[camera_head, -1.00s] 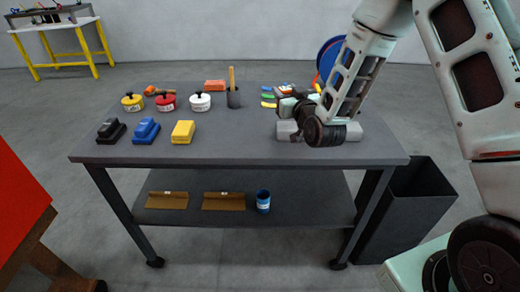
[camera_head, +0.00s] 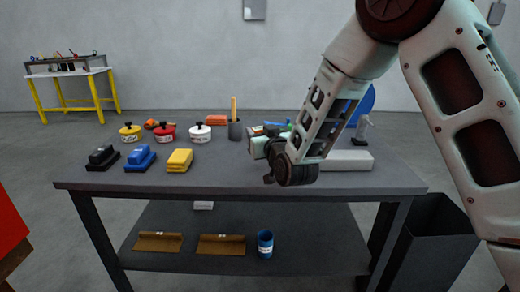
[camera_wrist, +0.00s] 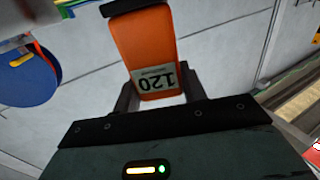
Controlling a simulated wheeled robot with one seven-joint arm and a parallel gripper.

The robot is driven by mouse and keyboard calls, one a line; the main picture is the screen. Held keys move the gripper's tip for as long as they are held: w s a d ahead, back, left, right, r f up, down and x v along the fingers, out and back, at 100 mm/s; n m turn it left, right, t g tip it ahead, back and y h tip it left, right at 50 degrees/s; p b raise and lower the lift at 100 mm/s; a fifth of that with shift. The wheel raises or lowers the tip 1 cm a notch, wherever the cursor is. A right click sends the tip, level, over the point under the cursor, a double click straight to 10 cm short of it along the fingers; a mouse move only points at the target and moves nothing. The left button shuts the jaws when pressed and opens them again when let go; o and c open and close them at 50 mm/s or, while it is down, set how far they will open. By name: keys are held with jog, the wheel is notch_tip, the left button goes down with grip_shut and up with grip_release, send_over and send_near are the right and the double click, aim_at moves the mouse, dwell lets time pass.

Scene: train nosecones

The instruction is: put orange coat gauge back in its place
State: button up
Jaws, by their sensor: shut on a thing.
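The orange coat gauge (camera_wrist: 148,50), with a "120" readout on its face, is between the two fingers of my gripper (camera_wrist: 160,95) in the wrist view. My gripper is shut on it. In the head view my arm's wrist hangs over the table's right half, and it hides the fingers and the gauge. I cannot tell which spot is the gauge's place.
A pale grey block (camera_head: 347,160) lies right of my wrist. A dark bin (camera_head: 435,240) stands at the right.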

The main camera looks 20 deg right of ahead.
jog(key=shift+f, duration=2.05)
jog(key=shift+f, duration=0.15)
jog(key=o, duration=1.1)
jog(key=shift+o, duration=0.2)
